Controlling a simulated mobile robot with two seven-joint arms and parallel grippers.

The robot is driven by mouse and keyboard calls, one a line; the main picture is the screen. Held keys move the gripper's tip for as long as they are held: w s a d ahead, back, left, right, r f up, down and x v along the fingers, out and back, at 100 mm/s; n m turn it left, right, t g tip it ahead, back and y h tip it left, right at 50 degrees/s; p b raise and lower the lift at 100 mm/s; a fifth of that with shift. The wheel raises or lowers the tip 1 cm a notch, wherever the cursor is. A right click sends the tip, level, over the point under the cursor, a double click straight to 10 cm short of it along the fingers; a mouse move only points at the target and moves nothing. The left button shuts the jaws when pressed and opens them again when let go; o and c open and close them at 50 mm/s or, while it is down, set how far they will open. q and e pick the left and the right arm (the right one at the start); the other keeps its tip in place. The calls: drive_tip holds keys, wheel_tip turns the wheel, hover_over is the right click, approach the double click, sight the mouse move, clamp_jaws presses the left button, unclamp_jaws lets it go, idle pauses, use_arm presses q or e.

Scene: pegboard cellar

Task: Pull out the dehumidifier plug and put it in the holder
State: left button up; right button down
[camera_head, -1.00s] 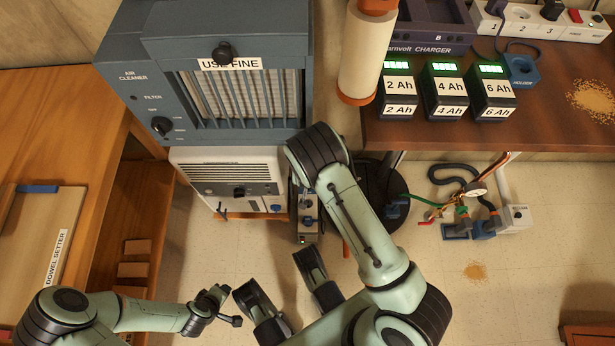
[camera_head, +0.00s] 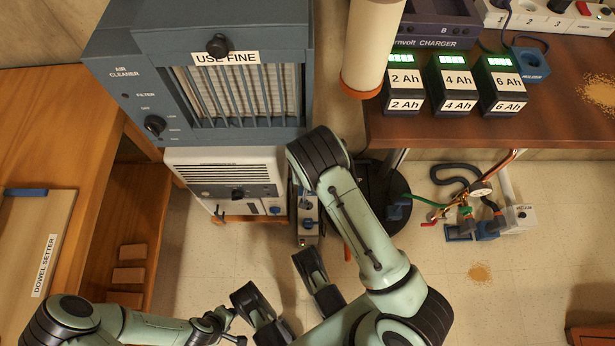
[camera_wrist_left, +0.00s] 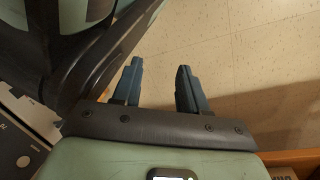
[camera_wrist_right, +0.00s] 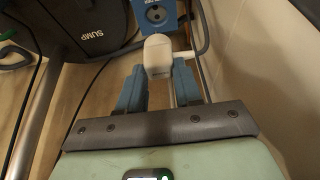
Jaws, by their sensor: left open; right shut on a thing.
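The dehumidifier (camera_head: 226,170) is the white vented box under the blue-grey air cleaner in the head view. In the right wrist view my right gripper (camera_wrist_right: 158,85) is shut on a white rounded plug (camera_wrist_right: 157,51). A blue block (camera_wrist_right: 155,14) with a round recess is just beyond the plug; I cannot tell whether they touch. A blue holder block (camera_head: 529,65) stands on the brown table. My left gripper (camera_wrist_left: 160,82) is open and empty above bare floor.
A black sump bin (camera_wrist_right: 92,32) stands left of the plug, with cables and a metal leg near it. The brown table (camera_head: 440,128) carries batteries (camera_head: 452,84), a charger and a power strip (camera_head: 548,18).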

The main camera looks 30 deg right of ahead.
drive_tip(key=shift+w+d+f+b, duration=0.15)
drive_tip(key=shift+w+f+b, duration=0.15)
drive_tip(key=shift+f+b, duration=0.2)
use_arm(q)
drive_tip(key=s+f+g+b, duration=0.1)
drive_tip(key=s+f+g, duration=0.1)
drive_tip(key=s, duration=0.3)
drive_tip(key=shift+s+a+f+b, duration=0.35)
drive_tip(key=shift+s+f+b, duration=0.05)
drive_tip(key=shift+f, duration=0.15)
use_arm(e)
drive_tip(key=shift+x, duration=1.45)
drive_tip(key=shift+w+d, duration=0.15)
drive_tip(key=shift+w, duration=0.05)
drive_tip(key=shift+f, duration=1.35)
use_arm(q)
drive_tip(key=shift+r, duration=0.1)
use_arm(e)
drive_tip(key=shift+f, duration=2.25)
idle(1.1)
